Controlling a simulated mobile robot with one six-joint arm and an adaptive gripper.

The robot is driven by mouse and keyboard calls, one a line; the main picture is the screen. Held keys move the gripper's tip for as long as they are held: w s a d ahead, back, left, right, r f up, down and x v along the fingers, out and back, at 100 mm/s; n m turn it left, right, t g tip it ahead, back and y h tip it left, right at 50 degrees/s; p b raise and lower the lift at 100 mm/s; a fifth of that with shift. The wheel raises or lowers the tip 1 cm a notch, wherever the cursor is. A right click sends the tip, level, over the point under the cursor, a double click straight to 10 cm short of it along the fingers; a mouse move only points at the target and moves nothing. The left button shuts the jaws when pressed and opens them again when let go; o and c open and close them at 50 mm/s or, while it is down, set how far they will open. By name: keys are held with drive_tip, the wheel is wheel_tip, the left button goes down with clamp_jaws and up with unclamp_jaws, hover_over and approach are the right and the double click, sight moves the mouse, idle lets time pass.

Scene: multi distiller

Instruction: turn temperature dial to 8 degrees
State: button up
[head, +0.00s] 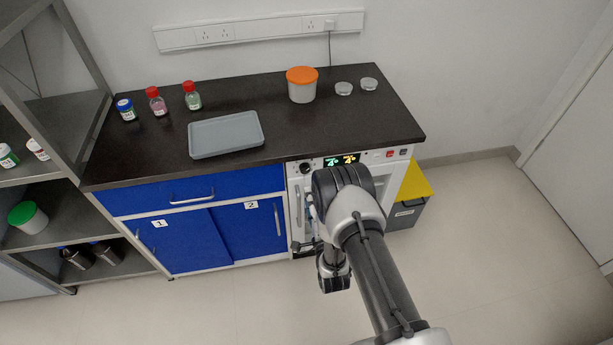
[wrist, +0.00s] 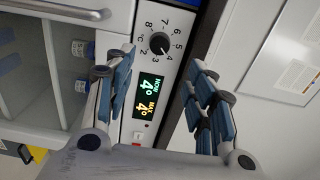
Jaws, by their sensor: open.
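The temperature dial (wrist: 160,43) is a round black knob on the white front panel, with numbers 2 to 8 around it. Its pale mark seems to point to the lower right, near the 4. In the head view the dial (head: 305,168) is small, left of the display. The display (wrist: 148,97) reads NOW 4 in green and MAX 4 in yellow. My gripper (wrist: 161,62) is open and empty, its blue-padded fingers on either side of the display, with the dial just beyond the tips. I see no contact with the dial. In the head view my arm hides part of the appliance.
The white appliance has a glass door with a handle (wrist: 55,10); bottles stand inside. It sits under the dark worktop (head: 350,120), right of blue cabinets (head: 185,240). A yellow-lidded bin (head: 412,183) is to its right. The floor in front is clear.

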sight(306, 171)
drive_tip(key=b+x, duration=0.3)
drive_tip(key=x, duration=0.8)
drive_tip(key=shift+c, duration=0.5)
drive_tip(key=c, duration=1)
